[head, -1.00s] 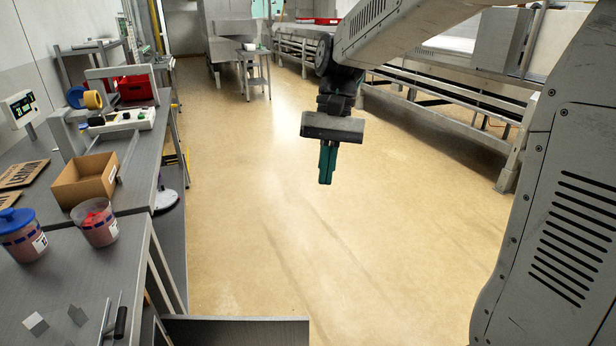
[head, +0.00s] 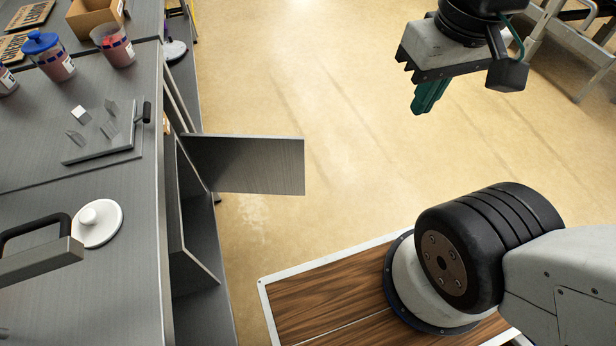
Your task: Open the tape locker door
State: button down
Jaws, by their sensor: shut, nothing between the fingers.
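A grey door panel (head: 250,165) stands out from the front of the bench into the aisle, well open. Beside it, below the bench top, an open compartment (head: 200,215) shows grey inner panels; its depths are hidden by the bench top. I cannot tell from any label whether this is the tape locker. My gripper (head: 428,98) is shut and empty, with green fingers pointing down. It hangs over the floor at upper right, well apart from the door.
The grey bench (head: 130,230) runs along the left. It holds a white round lid (head: 97,223), a black handle (head: 35,226), a plate with small blocks (head: 105,135), jars (head: 48,58) and a cardboard box (head: 92,15). The floor (head: 290,100) between door and gripper is clear.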

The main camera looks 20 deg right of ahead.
aim_at(236, 164)
jog(key=k, duration=0.7)
jog(key=z, duration=0.7)
jog(key=i, duration=1.3)
jog(key=u, duration=0.2)
